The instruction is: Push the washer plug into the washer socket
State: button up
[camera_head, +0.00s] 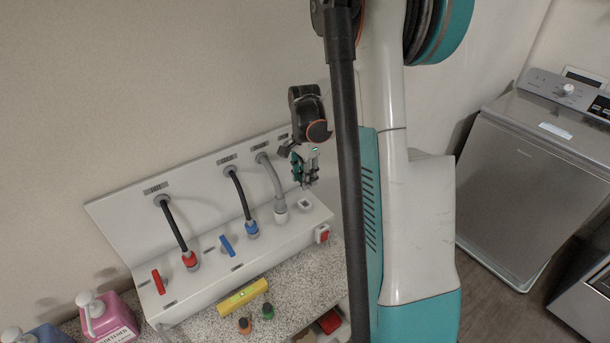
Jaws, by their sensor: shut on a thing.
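My gripper (306,181), dark with teal parts, hangs at the right end of the white hookup box. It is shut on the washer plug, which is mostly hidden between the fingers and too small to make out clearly. The washer socket (305,204) is a small pale square outlet on the box top, close below the fingertips in the picture. I cannot tell whether the plug touches it.
A red switch (322,234) sits on the box's right front. A grey hose (272,177) stands just left of my gripper. Blue valve (227,245), red valve (158,281) and yellow level (243,297) are further left. The washer (535,180) stands at right.

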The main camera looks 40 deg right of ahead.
jog(key=shift+f+b, duration=2.4)
jog(key=shift+f, duration=0.55)
jog(key=shift+f+b, duration=1.35)
jog(key=shift+b, duration=0.1)
jog(key=o, duration=1.2)
jog(key=shift+c, duration=0.2)
jog(key=shift+r, duration=0.1)
notch_tip(320, 180, up, 12)
jog(key=shift+f, duration=0.1)
